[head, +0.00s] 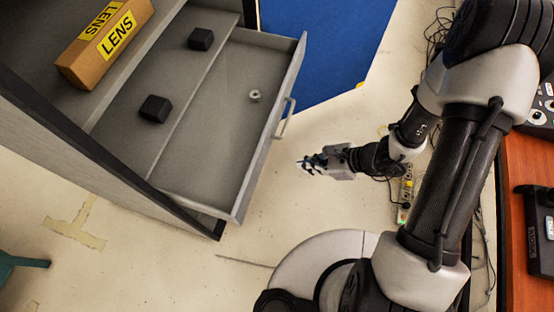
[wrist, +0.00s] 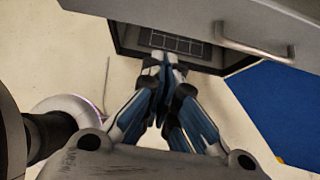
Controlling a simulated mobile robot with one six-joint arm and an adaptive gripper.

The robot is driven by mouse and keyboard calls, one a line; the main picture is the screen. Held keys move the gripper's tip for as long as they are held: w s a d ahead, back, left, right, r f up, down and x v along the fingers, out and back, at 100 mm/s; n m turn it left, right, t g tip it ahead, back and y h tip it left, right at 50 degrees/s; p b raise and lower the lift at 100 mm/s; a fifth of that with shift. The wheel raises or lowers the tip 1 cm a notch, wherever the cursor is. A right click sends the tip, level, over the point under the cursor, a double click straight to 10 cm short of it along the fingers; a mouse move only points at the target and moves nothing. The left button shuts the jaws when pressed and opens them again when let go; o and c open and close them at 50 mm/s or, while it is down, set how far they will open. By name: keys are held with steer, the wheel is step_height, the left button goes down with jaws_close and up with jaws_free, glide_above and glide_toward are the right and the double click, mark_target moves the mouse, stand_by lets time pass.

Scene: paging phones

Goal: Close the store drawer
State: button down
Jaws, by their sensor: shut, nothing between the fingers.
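The store drawer (head: 226,130) is pulled out of the grey cabinet in the head view. A small metal ring-shaped part (head: 255,95) lies inside it. Its bar handle (head: 285,118) is on the front panel, facing my arm. In the wrist view the drawer front (wrist: 190,20) crosses the top, with the handle (wrist: 252,45) at the upper right. My gripper (head: 306,165) is shut and empty, to the right of the drawer front and apart from the handle in the head view. The fingers (wrist: 162,62) also show in the wrist view.
Two black blocks (head: 155,108) (head: 201,39) and a LENS box (head: 104,42) sit on the cabinet's upper levels. A blue panel (head: 325,45) is behind the drawer. A wooden desk (head: 526,170) stands at the right. Pale floor is bare around my gripper.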

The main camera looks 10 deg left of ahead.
steer(key=a+f, duration=0.2)
steer(key=a, duration=0.1)
steer(key=a+f+b, duration=0.1)
steer(key=a+f, duration=0.1)
steer(key=a, duration=0.2)
steer(key=a+f+b, duration=0.1)
steer(key=a+f, duration=0.1)
steer(key=a, duration=0.1)
steer(key=shift+w+a+f, duration=0.1)
steer(key=shift+w+a, duration=0.1)
steer(key=shift+w, duration=0.2)
steer(key=shift+a, duration=0.1)
steer(key=b, duration=0.6)
glide_above(196, 148)
steer(key=shift+d, duration=0.3)
steer(key=shift+a, duration=0.2)
